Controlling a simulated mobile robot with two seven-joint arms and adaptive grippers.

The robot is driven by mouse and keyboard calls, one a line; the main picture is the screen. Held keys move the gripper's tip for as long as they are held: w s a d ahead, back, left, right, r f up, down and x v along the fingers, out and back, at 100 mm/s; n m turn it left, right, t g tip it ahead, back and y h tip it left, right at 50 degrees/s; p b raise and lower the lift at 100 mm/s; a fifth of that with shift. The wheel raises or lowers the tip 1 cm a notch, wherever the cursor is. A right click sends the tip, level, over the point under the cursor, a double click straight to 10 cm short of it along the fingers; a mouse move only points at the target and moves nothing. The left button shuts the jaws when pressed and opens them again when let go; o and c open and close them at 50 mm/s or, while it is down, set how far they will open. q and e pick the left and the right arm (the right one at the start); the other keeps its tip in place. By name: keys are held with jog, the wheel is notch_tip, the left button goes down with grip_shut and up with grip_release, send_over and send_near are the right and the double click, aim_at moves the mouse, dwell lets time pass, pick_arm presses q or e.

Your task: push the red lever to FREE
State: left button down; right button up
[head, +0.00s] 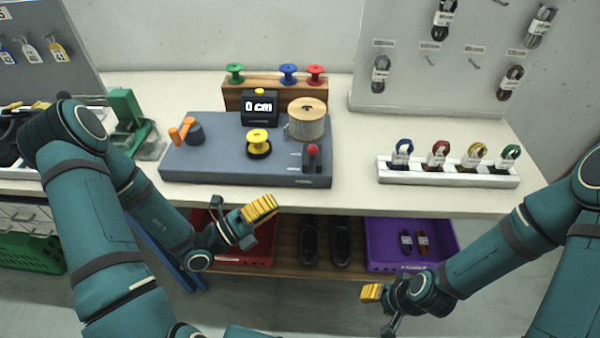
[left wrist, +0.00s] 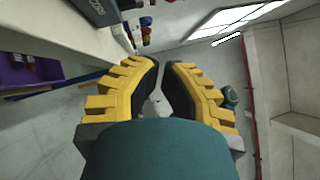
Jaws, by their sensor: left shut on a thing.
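The red lever (head: 312,151) stands roughly upright at the right front of the blue-grey machine base (head: 225,165) on the table. Its markings are too small to read. My left gripper (head: 262,207) is in front of the table edge, below and left of the lever, apart from it. Its yellow fingers also show in the left wrist view (left wrist: 161,72), close together with a narrow gap. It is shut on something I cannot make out. My right gripper (head: 371,292) is low in front of the shelf, far from the lever; whether it is open does not show.
The base carries a yellow spool (head: 258,140), an orange crank (head: 182,131), a cord reel (head: 307,120) and a display (head: 259,107) reading 0 cm. A white rack (head: 447,176) with coloured laces stands to the right. A purple crate (head: 381,229) is below. The table between base and rack is clear.

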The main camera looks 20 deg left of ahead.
pick_arm(q)
jog(key=w+a+b+x, duration=0.1)
jog(key=a+x, duration=0.1)
jog(key=x, duration=1)
jog(key=shift+w+d+r+b, duration=0.2)
jog(key=shift+w+r+b, duration=0.15)
jog(key=shift+w, duration=0.25)
pick_arm(e)
jog(key=shift+w+f, duration=0.2)
jog(key=shift+f, duration=0.65)
pick_arm(q)
jog(key=shift+r, duration=0.1)
pick_arm(e)
jog(key=shift+r, duration=0.1)
